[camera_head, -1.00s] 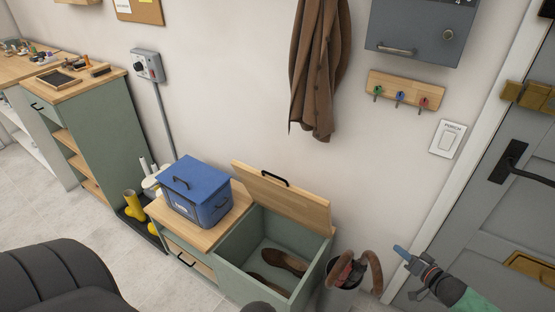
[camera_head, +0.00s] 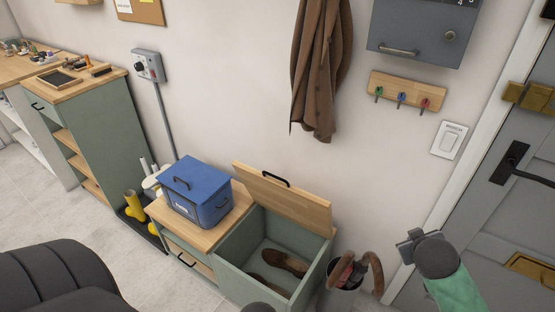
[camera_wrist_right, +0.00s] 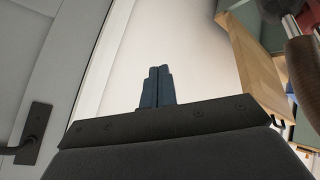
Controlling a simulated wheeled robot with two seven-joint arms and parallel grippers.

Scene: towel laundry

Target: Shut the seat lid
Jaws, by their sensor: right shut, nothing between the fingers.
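The seat lid (camera_head: 284,198) is a light wood panel with a black handle (camera_head: 276,181). It stands raised, leaning back toward the wall over the green bench box (camera_head: 240,262). The box is open and brown shoes (camera_head: 284,262) lie inside it. In the right wrist view, a wooden panel edge that looks like the lid (camera_wrist_right: 252,70) shows at the right. My right gripper (camera_head: 408,243) is to the right of the box, in front of the door, apart from the lid. Its fingers are together and empty in the right wrist view (camera_wrist_right: 157,86). My left gripper is not in view.
A blue lidded box (camera_head: 197,190) sits on the bench top left of the opening. A brown coat (camera_head: 318,70) hangs above. The grey door (camera_head: 490,225) is at the right.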

